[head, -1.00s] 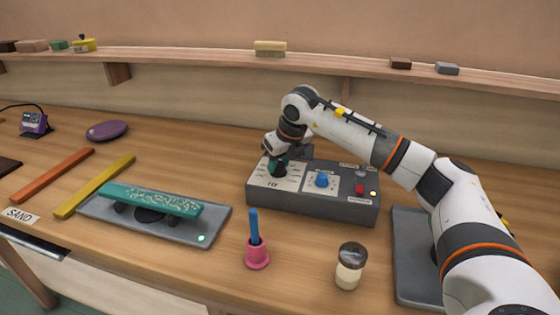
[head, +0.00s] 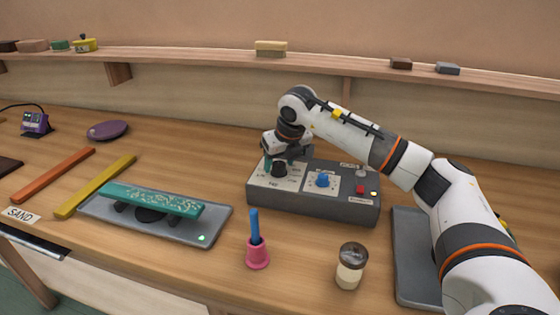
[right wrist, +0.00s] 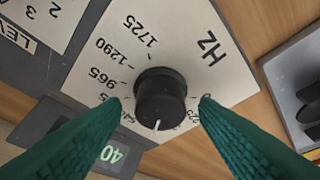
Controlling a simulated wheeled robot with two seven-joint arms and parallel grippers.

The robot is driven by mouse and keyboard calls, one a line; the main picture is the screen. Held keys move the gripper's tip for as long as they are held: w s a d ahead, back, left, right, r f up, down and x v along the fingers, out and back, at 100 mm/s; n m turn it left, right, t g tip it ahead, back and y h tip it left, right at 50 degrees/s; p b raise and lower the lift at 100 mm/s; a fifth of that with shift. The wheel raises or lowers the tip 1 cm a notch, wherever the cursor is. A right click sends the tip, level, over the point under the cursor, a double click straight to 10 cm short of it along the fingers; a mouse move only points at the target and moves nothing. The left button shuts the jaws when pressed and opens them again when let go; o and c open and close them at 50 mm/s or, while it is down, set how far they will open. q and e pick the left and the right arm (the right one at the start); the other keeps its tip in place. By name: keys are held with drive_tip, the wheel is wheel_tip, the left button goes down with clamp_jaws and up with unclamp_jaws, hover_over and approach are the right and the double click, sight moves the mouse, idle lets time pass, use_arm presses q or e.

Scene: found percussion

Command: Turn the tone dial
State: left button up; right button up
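The tone dial (head: 279,170) is a black knob on the left part of the grey control box (head: 340,210). In the right wrist view the dial (right wrist: 161,98) sits on a light panel marked HZ, with printed numbers such as 965, 1290 and 1725. Its white pointer line faces the bottom of that picture. My right gripper (right wrist: 162,103) is open, with one green finger on each side of the dial and visible gaps between. In the head view the right gripper (head: 286,158) is just above and behind the dial. My left gripper is not in view.
A blue knob (head: 322,180) and a red button (head: 360,189) are on the same box. A small green display (right wrist: 108,154) reads 40. A pink holder with a blue stick (head: 257,254) and a jar (head: 351,267) stand in front. A teal bar (head: 150,199) lies left.

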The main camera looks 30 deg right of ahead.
use_arm(q)
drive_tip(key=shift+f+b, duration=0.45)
drive_tip(key=shift+b, duration=0.05)
use_arm(e)
drive_tip(key=v, duration=1.2)
idle(0.9)
